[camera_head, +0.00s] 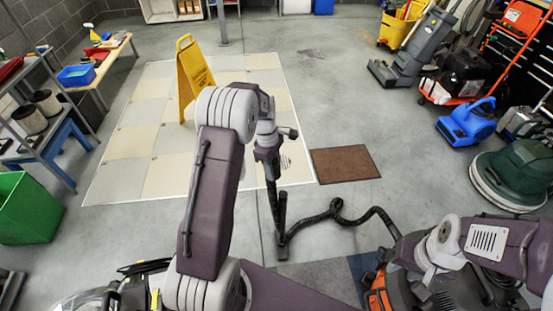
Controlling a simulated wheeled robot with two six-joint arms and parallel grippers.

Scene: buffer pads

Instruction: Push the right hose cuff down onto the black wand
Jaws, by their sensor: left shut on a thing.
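My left gripper (271,176) reaches out over the floor and is shut on the upper part of the black wand (273,200). The wand runs down from it toward a long dark floor head (281,238). A black ribbed hose (318,216) curves from beside the floor head to the right, toward an orange and dark machine. I cannot make out a separate hose cuff at this size. My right gripper (388,257) is at the end of the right arm, near the hose and the machine; its fingers are too small and dark to judge.
The orange and dark machine (378,299) stands at the bottom right, partly behind my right arm. A brown mat (344,164) lies right of the wand. A yellow floor sign (193,75) stands on pale floor tiles (150,140). A blue blower (467,122) is at the right.

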